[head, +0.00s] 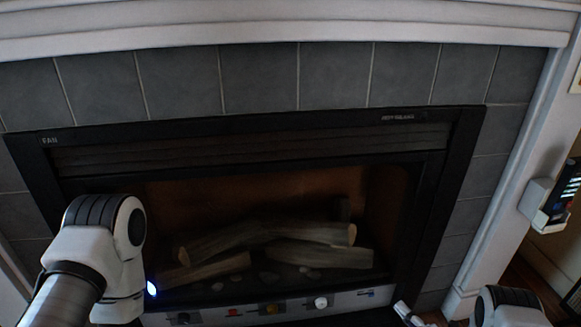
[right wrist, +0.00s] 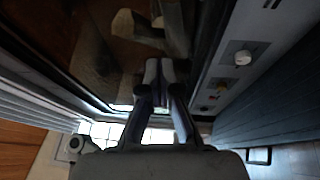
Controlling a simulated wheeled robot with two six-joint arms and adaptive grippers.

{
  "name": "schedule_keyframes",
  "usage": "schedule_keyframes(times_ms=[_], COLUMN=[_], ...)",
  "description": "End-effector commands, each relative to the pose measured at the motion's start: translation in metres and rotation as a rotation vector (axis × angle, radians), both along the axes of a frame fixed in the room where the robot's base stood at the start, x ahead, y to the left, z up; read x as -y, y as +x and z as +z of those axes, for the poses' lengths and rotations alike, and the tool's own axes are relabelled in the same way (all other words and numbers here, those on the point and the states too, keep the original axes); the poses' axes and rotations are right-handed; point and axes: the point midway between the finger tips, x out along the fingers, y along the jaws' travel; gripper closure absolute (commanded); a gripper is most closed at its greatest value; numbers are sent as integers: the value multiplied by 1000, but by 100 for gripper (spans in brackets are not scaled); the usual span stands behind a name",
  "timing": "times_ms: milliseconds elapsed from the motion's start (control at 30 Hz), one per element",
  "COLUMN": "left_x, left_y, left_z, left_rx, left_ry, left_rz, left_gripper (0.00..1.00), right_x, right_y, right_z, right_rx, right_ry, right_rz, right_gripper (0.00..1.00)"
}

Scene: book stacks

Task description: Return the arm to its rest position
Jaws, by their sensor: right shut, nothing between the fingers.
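My right gripper (right wrist: 160,72) shows in the right wrist view with its fingertips together and nothing between them. It is close to the fireplace front, with the control panel (right wrist: 232,62) to the right of it. In the head view only a small white and dark part of it shows at the bottom edge (head: 405,312), low and right of the panel. A rounded part of my right arm (head: 510,308) shows at the bottom right. My left arm (head: 95,262) comes in at the lower left, in front of the fireplace; its gripper is not visible.
The fireplace (head: 455,190) has a black frame, grey tiles (head: 335,75) around it and logs (head: 300,233) inside. Its panel (head: 345,302) bears several knobs. A white mantel (head: 280,25) runs above. A remote-like device (head: 562,195) sits in a white holder on the right.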

Motion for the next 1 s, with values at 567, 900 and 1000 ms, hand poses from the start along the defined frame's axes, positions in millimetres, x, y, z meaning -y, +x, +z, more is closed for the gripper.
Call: schedule_keyframes(times_ms=[567, 900, 1000], left_x=[0, 0, 0], left_y=[0, 0, 0], left_z=[290, 323, 322], left_rx=[0, -1, -1], left_ry=[0, 0, 0], left_rz=[-1, -1, -2], left_gripper=[63, 63, 63], right_x=[-99, -75, -65], right_y=[-44, -253, -308], right_z=[309, 312, 315], right_rx=[-837, -1586, -1690], right_ry=[358, 715, 836], right_rz=[-278, -1009, -1293], right_gripper=[100, 100, 100])
